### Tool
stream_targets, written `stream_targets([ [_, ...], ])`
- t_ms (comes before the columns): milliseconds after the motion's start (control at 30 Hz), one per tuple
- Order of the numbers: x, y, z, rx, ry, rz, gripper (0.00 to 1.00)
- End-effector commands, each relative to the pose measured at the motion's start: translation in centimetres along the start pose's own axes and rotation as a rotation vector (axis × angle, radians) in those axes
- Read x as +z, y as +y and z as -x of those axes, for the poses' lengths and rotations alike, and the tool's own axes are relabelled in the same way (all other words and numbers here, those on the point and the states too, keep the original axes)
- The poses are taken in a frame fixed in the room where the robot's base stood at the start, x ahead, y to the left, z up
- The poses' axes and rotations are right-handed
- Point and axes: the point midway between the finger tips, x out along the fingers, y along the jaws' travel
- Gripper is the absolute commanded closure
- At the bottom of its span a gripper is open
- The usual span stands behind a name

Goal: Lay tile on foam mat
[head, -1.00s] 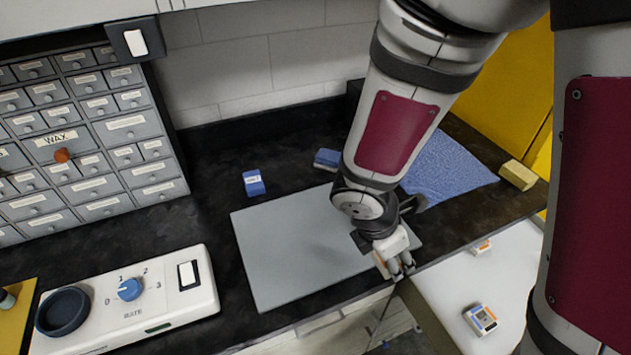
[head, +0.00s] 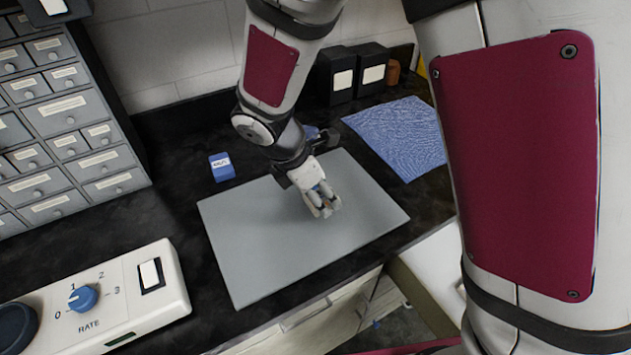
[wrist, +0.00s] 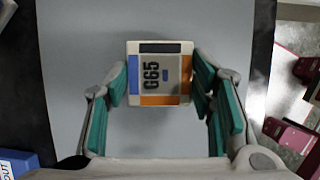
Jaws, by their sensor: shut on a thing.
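The tile (wrist: 160,73) is a small pale square marked G65, with blue, orange and dark bands along its edges. My gripper (head: 323,208) is shut on it; in the wrist view the green finger pads (wrist: 160,82) grip its left and right sides. In the head view the fingers mostly hide the tile. The foam mat (head: 255,240) is a flat grey sheet on the black bench. The gripper is over its right-middle part, pointing down. I cannot tell how far the tile is above the mat.
A blue labelled block (head: 222,167) stands behind the mat; another is partly hidden behind my arm. A blue cloth (head: 400,137) lies at the back right, near black boxes (head: 372,69). A dial unit (head: 105,300) stands front left, beside drawers (head: 60,130). Most of the mat is bare.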

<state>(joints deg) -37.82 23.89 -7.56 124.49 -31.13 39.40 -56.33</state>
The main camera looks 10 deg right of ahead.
Motion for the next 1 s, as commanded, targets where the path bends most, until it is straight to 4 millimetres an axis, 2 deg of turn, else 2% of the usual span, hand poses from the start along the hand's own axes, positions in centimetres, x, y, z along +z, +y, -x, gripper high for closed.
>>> stream_targets([
  [33,-0.3,0.2,-0.9,0.000,-0.001,0.002,0.83],
  [133,-0.7,0.1,-1.9,-0.001,-0.001,0.000,0.83],
  [567,-0.8,0.0,-2.2,-0.001,-0.001,-0.001,0.83],
  [600,-0.8,0.0,-2.2,0.000,0.000,-0.001,0.44],
  [667,-0.8,0.0,-2.2,0.000,0.000,-0.001,0.30],
  [1000,-0.8,0.0,-2.0,0.000,-0.001,-0.001,0.30],
])
